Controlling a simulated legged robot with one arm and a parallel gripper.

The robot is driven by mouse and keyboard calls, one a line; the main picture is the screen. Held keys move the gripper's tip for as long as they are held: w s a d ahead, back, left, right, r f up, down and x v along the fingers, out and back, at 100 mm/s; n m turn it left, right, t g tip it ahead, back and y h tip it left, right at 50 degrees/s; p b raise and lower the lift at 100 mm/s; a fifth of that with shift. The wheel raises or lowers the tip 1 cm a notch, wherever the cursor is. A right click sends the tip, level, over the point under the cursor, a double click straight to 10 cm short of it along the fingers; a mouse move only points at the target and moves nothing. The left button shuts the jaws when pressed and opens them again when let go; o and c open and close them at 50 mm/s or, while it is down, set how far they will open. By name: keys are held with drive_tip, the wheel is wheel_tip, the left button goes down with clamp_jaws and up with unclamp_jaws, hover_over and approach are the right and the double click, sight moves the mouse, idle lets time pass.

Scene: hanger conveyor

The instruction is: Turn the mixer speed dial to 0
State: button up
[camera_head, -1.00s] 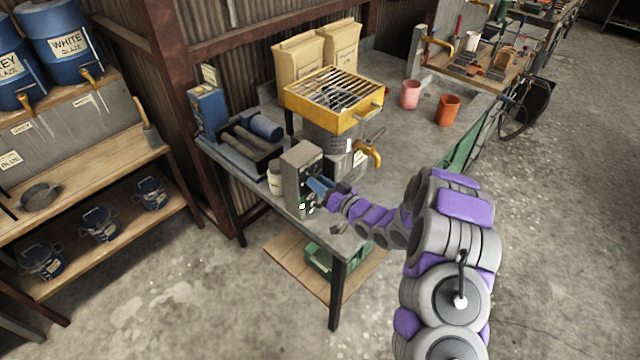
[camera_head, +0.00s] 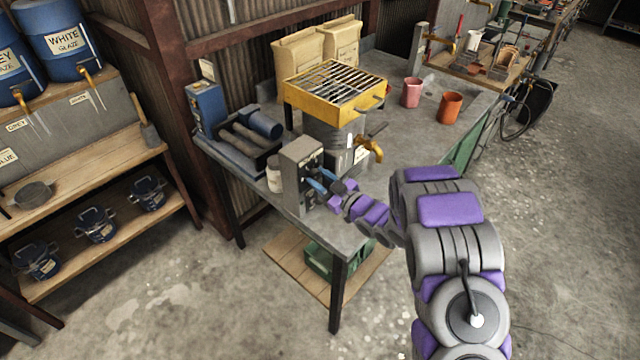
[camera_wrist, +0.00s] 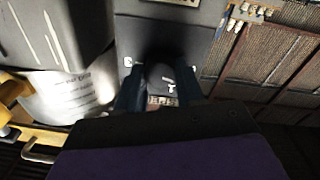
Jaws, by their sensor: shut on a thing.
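The grey control box (camera_head: 296,178) stands at the front edge of the workbench, beside the yellow-grated machine. My gripper (camera_head: 319,183) is at its right-hand face, and my arm hides part of that face. In the wrist view, my gripper's two blue fingers (camera_wrist: 159,88) are on either side of a dark round dial (camera_wrist: 160,72) on a grey panel (camera_wrist: 197,38). The fingers are shut on this dial. A small pale mark and a printed strip show by it, but I cannot read the setting.
The yellow-grated machine (camera_head: 333,92) with a brass tap (camera_head: 371,148) stands close behind the box. A white jar (camera_head: 274,180) is beside it. A pink cup (camera_head: 412,92) and an orange cup (camera_head: 450,107) stand farther back. The bench's right part is largely clear.

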drive_tip(key=shift+f+n+b, duration=0.15)
drive_tip(key=shift+n+b, duration=0.9)
drive_tip(key=shift+n, duration=0.55)
drive_tip(key=o, duration=1)
drive_tip(key=p+v, duration=0.2)
drive_tip(key=v, duration=1.5)
drive_tip(key=shift+d+f, duration=0.15)
drive_tip(key=shift+d, duration=0.05)
